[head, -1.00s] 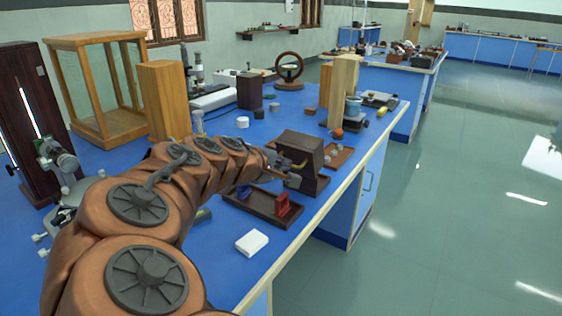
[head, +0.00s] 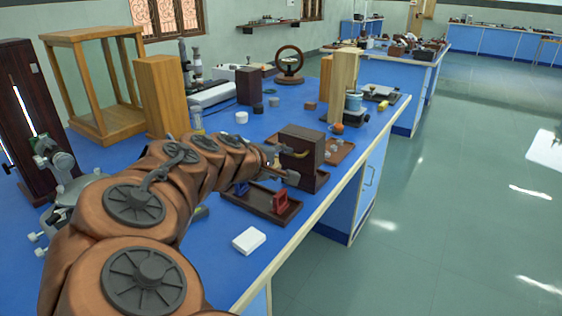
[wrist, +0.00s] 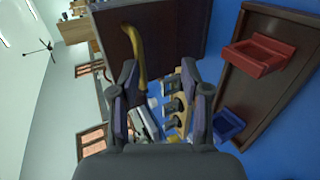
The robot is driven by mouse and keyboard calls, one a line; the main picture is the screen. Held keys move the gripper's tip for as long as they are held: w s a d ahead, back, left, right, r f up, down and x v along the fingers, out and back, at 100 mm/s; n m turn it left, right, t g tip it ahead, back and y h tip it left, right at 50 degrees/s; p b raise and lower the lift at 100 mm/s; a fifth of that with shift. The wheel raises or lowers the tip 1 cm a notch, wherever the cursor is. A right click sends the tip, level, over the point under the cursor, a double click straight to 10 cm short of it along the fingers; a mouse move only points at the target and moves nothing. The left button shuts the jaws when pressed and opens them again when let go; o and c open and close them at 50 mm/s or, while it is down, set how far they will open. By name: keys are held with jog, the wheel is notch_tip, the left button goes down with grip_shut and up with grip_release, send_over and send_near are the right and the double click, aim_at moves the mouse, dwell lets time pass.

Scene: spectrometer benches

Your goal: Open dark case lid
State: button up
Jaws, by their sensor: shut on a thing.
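The dark brown case (head: 312,158) stands upright on the blue bench near its right edge. A yellow curved handle (head: 296,155) is on its side facing my arm. My gripper (head: 280,163) is at that side, beside the handle. In the wrist view, the dark face of the case (wrist: 180,35) fills the top middle, with the handle (wrist: 134,50) running down to between my fingers (wrist: 158,88). My gripper is shut on the handle; the exact contact is partly hidden. No opening shows between lid and body.
A dark tray (head: 258,208) with a red holder (head: 280,202) and a blue holder (head: 240,188) lies in front of the case. A white box (head: 249,240) lies nearer. A brown tray (head: 341,151) and a tall wooden block (head: 343,85) stand behind. Floor is free at right.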

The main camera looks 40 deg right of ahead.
jog(key=shift+s+a+f, duration=0.1)
jog(key=shift+a+f, duration=0.05)
jog(key=s+a+r+b, duration=0.1)
jog(key=s+a+b, duration=0.1)
jog(key=a, duration=0.6)
jog(key=shift+s+r+b, duration=0.2)
jog(key=shift+r+b, duration=0.05)
jog(key=shift+b, duration=0.55)
jog(key=shift+a, duration=0.1)
dwell(0.5)
notch_tip(320, 180, up, 10)
dwell(0.5)
dwell(0.5)
